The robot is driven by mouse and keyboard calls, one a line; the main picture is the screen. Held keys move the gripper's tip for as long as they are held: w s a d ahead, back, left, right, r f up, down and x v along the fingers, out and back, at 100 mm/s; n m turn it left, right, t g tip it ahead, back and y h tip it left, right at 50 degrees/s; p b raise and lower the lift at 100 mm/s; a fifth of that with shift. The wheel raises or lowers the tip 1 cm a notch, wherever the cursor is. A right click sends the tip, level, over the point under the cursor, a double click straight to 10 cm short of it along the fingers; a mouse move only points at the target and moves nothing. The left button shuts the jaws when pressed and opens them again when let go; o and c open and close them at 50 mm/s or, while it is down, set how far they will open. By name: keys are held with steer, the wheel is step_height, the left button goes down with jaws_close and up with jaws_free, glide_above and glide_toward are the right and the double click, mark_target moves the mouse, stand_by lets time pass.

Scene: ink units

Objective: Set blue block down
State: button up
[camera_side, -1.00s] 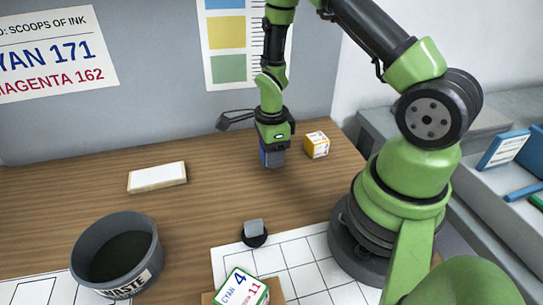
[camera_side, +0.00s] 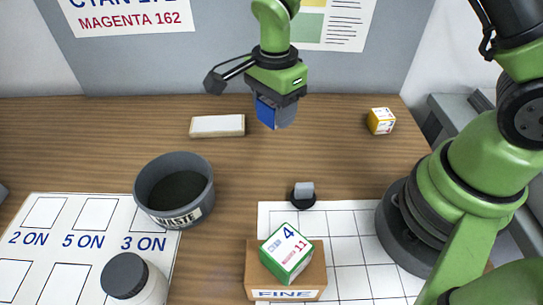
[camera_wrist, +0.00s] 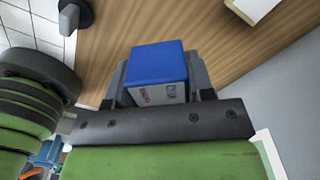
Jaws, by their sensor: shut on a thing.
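My gripper (camera_side: 276,112) is shut on the blue block (camera_side: 265,112), above the back of the wooden table. The block shows a blue face at the left of the grey fingers in the side view; the fingers cover part of it. In the wrist view, the blue block (camera_wrist: 158,62) sits between the two grey fingers of my gripper (camera_wrist: 158,78), with a blue top and a pale printed side. Bare table shows beyond it. I cannot tell its exact height above the table.
A white slab (camera_side: 217,126) lies left of my gripper and a yellow box (camera_side: 381,121) right.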

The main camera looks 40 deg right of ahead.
glide_above(269, 160)
steer(key=shift+n, duration=0.3)
step_height(269, 160, down, 5)
steer(key=shift+s, duration=0.1)
steer(key=shift+f, duration=2.5)
steer(key=shift+f, duration=0.1)
steer(key=o, duration=0.9)
